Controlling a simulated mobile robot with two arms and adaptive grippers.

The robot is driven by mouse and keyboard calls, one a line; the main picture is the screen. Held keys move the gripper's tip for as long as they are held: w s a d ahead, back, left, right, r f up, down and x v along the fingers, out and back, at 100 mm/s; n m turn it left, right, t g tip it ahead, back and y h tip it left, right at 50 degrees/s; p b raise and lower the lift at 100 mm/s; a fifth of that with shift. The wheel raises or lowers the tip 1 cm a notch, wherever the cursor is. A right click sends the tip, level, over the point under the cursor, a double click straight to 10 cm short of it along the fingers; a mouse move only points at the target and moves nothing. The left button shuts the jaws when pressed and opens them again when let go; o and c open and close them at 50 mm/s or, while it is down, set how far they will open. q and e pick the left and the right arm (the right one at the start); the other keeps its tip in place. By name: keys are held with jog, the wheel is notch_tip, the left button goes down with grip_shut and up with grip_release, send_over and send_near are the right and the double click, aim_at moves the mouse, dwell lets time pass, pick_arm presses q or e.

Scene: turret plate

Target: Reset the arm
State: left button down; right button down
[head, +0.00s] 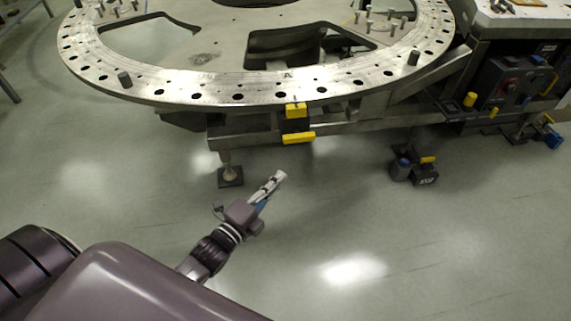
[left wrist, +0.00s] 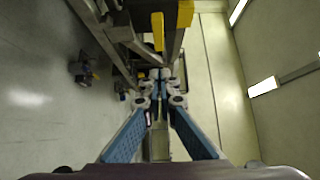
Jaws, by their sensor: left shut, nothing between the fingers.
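My left gripper (head: 279,177) is in the middle of the head view, over the floor in front of the turret plate (head: 190,88) and clear of it. Its fingers are shut and nothing is held between them. In the left wrist view its fingertips (left wrist: 160,76) come together at the centre, past the blue finger links. My right gripper does not show in either view.
The big round plate rests on a metal frame with a yellow clamp (head: 299,137) at its front edge. A small black and yellow device (head: 424,172) sits on the floor to the right. A workbench (head: 520,20) stands at the upper right. The front floor is clear.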

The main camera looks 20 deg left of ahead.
pick_arm(q)
jog(key=s+a+f+n+g+y, duration=0.1)
jog(key=s+f+n+g, duration=0.25)
jog(key=f, duration=0.65)
jog(key=s+f+n+g+y, duration=0.1)
jog(key=s+f+n+g, duration=0.3)
jog(key=f, duration=0.6)
jog(key=s+a+f+n+y, duration=0.15)
jog(key=s+f, duration=0.35)
jog(key=f, duration=0.5)
jog(key=s+f+n+g, duration=0.3)
jog(key=s+f, duration=0.3)
jog(key=s, duration=0.4)
jog(key=s+d+f+n+g, duration=0.1)
jog(key=s+f+n+g, duration=0.2)
jog(key=s+f, duration=0.3)
jog(key=s+d+f+n+g, duration=0.1)
jog(key=s+f, duration=0.5)
jog(key=s, duration=0.8)
jog(key=shift+s+n+g, duration=0.2)
jog(key=shift+n+g, duration=0.7)
jog(key=shift+g, duration=0.15)
jog(key=shift+s, duration=0.1)
